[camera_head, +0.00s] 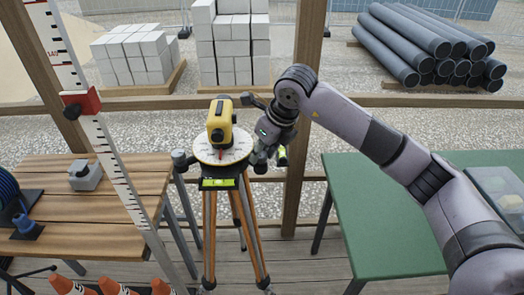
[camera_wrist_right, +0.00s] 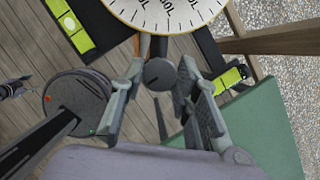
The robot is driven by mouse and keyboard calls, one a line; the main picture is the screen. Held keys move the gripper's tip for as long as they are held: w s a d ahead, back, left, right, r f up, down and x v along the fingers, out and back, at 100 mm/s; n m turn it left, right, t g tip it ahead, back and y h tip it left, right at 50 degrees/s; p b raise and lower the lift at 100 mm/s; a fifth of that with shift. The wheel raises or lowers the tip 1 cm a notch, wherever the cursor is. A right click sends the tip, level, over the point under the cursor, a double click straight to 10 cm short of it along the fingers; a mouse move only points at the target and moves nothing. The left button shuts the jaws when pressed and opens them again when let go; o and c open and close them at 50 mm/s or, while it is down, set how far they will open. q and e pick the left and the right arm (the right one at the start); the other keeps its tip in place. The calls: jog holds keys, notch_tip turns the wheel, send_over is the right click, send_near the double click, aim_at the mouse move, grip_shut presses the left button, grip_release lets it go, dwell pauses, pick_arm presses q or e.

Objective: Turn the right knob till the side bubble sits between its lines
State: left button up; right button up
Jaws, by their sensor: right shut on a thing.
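A yellow levelling instrument (camera_head: 221,122) stands on a round white dial (camera_head: 224,150) on a wooden tripod. The dial's marked edge (camera_wrist_right: 166,12) also shows in the wrist view. My right gripper (camera_head: 259,154) is shut on the right knob (camera_wrist_right: 158,74), a dark round knob between its fingers. The left knob (camera_head: 180,160) is free. The side vial (camera_head: 282,155) is yellow-green and shows beyond the fingers in the wrist view (camera_wrist_right: 228,80); I cannot tell where its bubble sits. The front vial (camera_head: 218,183) faces me.
A wooden bench (camera_head: 110,205) at left holds a grey box (camera_head: 85,175). A leaning striped staff (camera_head: 115,165) stands before it, and orange cones (camera_head: 112,288) are at the bottom. A green table (camera_head: 375,215) stands at right, under my arm. A wooden post (camera_head: 302,120) rises behind.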

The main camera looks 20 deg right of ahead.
jog(key=shift+w+d+f+n+y+b, duration=0.15)
jog(key=shift+n+y+b, duration=0.15)
jog(key=shift+n+b, duration=0.7)
jog(key=shift+n+g+y+b, duration=0.4)
jog(key=shift+n+g+b, duration=0.1)
jog(key=shift+n+b, duration=0.6)
jog(key=n+g+b, duration=0.1)
jog(key=n, duration=0.2)
jog(key=shift+n+y, duration=0.3)
jog(key=shift+w+r+n+g, duration=0.15)
jog(key=shift+n+g, duration=0.65)
jog(key=shift+n, duration=1.1)
jog(key=o, duration=1.1)
jog(key=shift+o, duration=0.2)
jog(key=shift+r, duration=0.1)
jog(key=v, duration=1.1)
jog(key=shift+d+r, duration=0.3)
jog(key=shift+d, duration=0.05)
